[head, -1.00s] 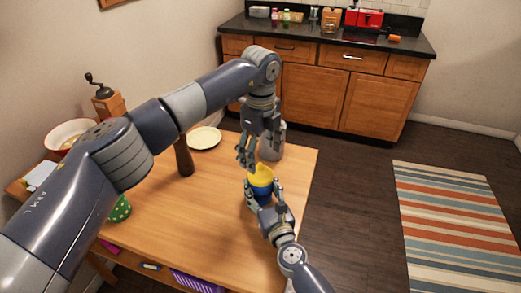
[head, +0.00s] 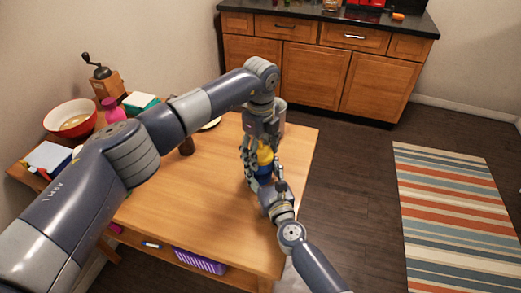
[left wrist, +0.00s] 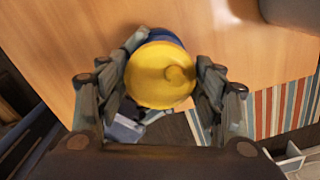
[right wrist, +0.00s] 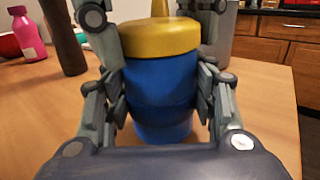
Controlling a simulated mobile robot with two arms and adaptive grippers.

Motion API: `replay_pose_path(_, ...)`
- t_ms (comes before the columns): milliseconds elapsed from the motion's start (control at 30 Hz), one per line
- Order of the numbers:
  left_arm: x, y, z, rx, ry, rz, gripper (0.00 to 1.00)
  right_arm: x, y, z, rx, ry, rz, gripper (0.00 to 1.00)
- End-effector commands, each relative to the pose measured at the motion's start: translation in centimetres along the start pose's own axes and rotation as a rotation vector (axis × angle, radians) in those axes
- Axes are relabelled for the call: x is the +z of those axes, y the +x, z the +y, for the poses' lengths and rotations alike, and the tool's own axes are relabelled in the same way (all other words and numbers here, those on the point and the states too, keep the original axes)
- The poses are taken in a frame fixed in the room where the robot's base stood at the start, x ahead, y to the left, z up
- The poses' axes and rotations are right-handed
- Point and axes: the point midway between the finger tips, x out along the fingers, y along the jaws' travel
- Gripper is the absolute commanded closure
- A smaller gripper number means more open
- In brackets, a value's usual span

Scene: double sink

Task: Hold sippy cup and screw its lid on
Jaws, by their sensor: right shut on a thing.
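The sippy cup is a blue body (right wrist: 160,102) with a yellow lid (right wrist: 158,40) resting on its top. It stands upright near the table's right side; whether the lid is threaded I cannot tell. My right gripper (head: 268,181) is shut around the blue body from the near side, one finger on each side in the right wrist view. My left gripper (head: 260,148) points down from above, its fingers open on either side of the lid. The left wrist view shows the round yellow lid (left wrist: 160,75) between those fingers, with little gap; contact is unclear.
The wooden table (head: 215,225) is clear in front. A grey canister (right wrist: 232,42) stands just behind the cup. A dark brown mill (right wrist: 63,38) and a pink bottle (right wrist: 28,36) stand to the left. A red bowl (head: 70,118) is at the far left.

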Motion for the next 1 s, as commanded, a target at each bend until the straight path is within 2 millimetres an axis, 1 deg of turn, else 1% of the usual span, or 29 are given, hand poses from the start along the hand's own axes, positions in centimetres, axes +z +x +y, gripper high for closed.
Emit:
replay_pose_path(33,0.00,-0.02,0.00,0.000,0.000,0.000,0.59,-0.02,-0.01,-0.01,0.000,0.000,0.000,1.00)
replay_pose_path(67,0.00,-0.02,0.00,0.000,0.000,0.000,0.66,-0.02,-0.01,0.00,0.000,0.000,0.000,1.00)
replay_pose_path(100,0.00,-0.02,0.00,0.000,0.000,0.000,0.70,-0.02,-0.01,0.00,0.000,0.000,0.000,1.00)
replay_pose_path(267,0.01,-0.01,0.01,0.000,0.005,0.000,0.71,-0.02,-0.01,-0.01,0.000,0.000,0.000,1.00)
replay_pose_path(367,0.04,-0.02,0.02,0.001,0.064,-0.001,0.71,-0.02,-0.01,-0.01,0.000,0.000,0.000,1.00)
replay_pose_path(467,0.06,-0.04,0.03,0.001,0.205,-0.001,0.71,-0.01,-0.01,-0.01,0.000,0.000,0.000,1.00)
replay_pose_path(1000,0.17,0.10,0.04,0.002,1.228,-0.002,0.71,-0.01,0.00,-0.03,-0.001,0.000,0.000,1.00)
